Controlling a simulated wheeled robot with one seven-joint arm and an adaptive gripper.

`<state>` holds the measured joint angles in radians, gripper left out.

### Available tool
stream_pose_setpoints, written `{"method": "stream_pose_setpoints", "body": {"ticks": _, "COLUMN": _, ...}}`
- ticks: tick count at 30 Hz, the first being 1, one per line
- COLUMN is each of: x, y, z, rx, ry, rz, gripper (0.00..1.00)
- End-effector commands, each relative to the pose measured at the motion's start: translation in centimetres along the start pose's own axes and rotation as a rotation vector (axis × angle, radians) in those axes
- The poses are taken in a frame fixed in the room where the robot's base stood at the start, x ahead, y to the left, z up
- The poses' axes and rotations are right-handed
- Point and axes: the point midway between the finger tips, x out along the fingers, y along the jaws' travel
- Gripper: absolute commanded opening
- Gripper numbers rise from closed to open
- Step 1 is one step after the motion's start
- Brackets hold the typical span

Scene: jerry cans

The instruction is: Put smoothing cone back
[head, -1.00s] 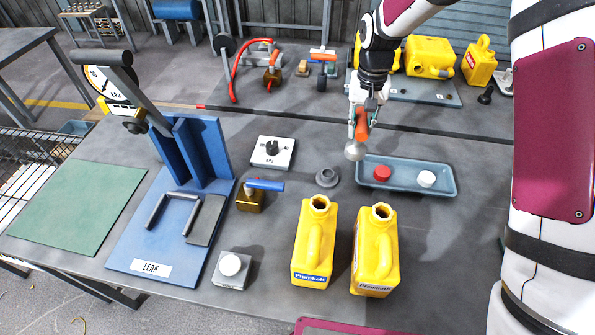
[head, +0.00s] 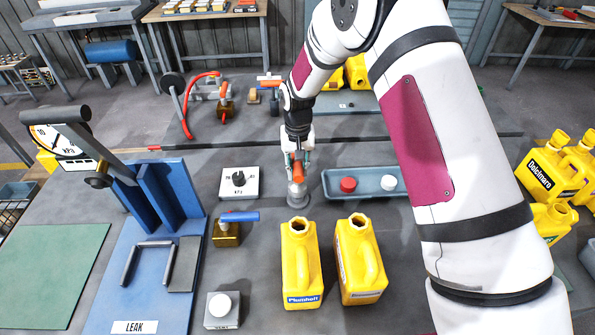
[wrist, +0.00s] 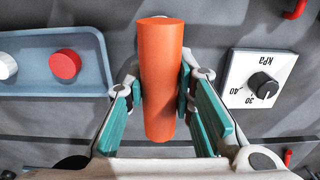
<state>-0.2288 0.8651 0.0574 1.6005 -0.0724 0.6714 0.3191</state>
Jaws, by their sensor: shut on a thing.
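The smoothing cone has an orange handle (head: 298,172) and a grey rounded tip (head: 296,192). My gripper (head: 297,163) is shut on the handle and holds the tool upright, tip down. The tip is at the round grey holder (head: 308,199), overlapping it in the head view. I cannot tell whether it rests fully inside. In the wrist view the orange handle (wrist: 162,75) stands between the two teal-padded fingers of my gripper (wrist: 162,100). The tip and holder are hidden there.
Right of the holder is a blue-grey tray (head: 368,174) with a red cap (head: 348,184) and a white cap (head: 389,184). A kPa dial box (head: 239,185) stands left. Two yellow jerry cans (head: 300,265) (head: 360,260) stand in front, close by.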

Motion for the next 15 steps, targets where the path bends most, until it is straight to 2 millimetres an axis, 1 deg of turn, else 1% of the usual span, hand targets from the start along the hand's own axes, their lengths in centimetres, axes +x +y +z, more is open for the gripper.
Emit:
{"method": "stream_pose_setpoints", "body": {"ticks": 1, "x": 0.68, "y": 0.03, "z": 0.16, "rx": 0.0, "ry": -0.002, "rz": 0.001, "gripper": 0.0}}
{"method": "stream_pose_setpoints", "body": {"ticks": 3, "x": 1.12, "y": 0.01, "z": 0.07, "rx": 0.0, "ry": 0.001, "rz": 0.0, "gripper": 0.0}}
{"method": "stream_pose_setpoints", "body": {"ticks": 10, "x": 1.18, "y": 0.01, "z": -0.01, "rx": 0.0, "ry": 0.001, "rz": 0.0, "gripper": 0.0}}
{"method": "stream_pose_setpoints", "body": {"ticks": 15, "x": 1.65, "y": 0.01, "z": -0.01, "rx": 0.0, "ry": 0.0, "rz": 0.0, "gripper": 0.0}}
